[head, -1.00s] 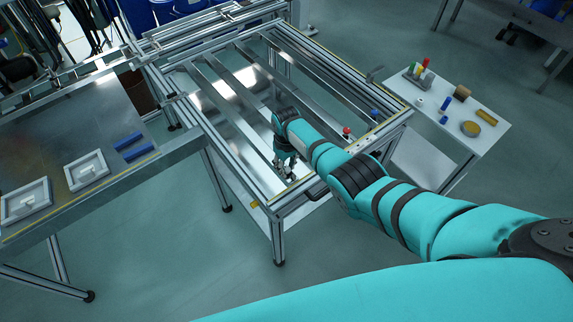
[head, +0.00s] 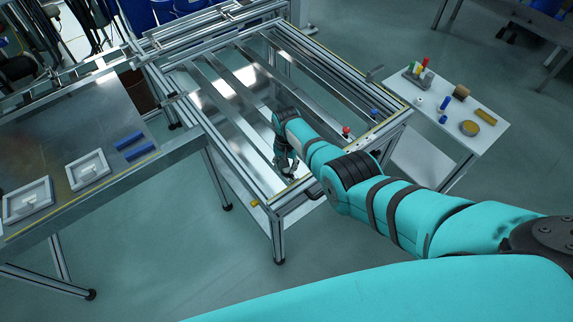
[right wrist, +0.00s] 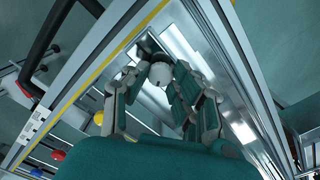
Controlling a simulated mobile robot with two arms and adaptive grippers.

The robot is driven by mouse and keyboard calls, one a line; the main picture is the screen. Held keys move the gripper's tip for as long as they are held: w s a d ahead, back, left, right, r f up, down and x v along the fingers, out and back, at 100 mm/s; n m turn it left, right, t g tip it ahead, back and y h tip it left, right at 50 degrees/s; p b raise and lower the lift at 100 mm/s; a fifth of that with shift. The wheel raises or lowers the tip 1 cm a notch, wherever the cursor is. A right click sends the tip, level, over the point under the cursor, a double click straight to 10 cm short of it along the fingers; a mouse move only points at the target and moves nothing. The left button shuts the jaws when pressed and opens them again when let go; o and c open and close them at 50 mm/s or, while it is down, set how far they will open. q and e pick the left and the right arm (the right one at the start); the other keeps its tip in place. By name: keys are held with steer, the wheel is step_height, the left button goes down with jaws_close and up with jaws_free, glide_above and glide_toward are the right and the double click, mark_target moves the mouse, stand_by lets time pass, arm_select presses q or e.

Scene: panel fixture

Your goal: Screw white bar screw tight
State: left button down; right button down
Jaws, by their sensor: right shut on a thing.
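My right gripper (head: 287,172) is over the near corner of the metal panel frame (head: 262,188), pointing down. In the right wrist view its fingers (right wrist: 157,78) are shut around a small round white head, which I take to be the white bar screw (right wrist: 159,75). The screw sits at the frame's inner edge, beside a metal bar; its lower part is hidden. In the head view the fingers and arm hide the screw. My left gripper is not in view.
A red knob (head: 346,130) and a blue knob (head: 374,112) stand on the frame's right rail. A white side table (head: 494,138) with several small parts is at the right. A metal table (head: 127,95) with white trays and blue blocks is at the left.

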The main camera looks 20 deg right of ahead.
steer(key=m, duration=0.5)
steer(key=shift+m, duration=0.3)
steer(key=shift+w, duration=0.1)
stand_by(0.4)
steer(key=c, duration=1.1)
jaws_free()
step_height(320, 180, up, 12)
steer(key=shift+r, duration=0.1)
